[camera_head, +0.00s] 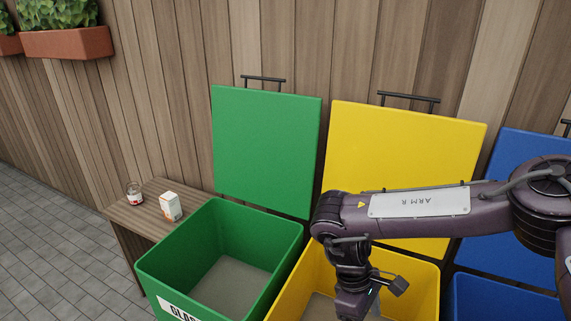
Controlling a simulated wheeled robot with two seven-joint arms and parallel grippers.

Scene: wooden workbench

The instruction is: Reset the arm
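My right arm (425,205) comes in from the right edge. It reaches across in front of the yellow lid and bends down at the wrist over the yellow bin (425,275). Its gripper lies below the bottom edge of the picture, so its fingers do not show. My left arm and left gripper are not in view.
The open green bin (285,240), labelled GLASS, stands left of the yellow one. A blue bin (500,295) stands at the right. Their lids are raised against the wooden wall. A jar (134,195) and a small carton (171,206) stand on a wooden bench (138,218).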

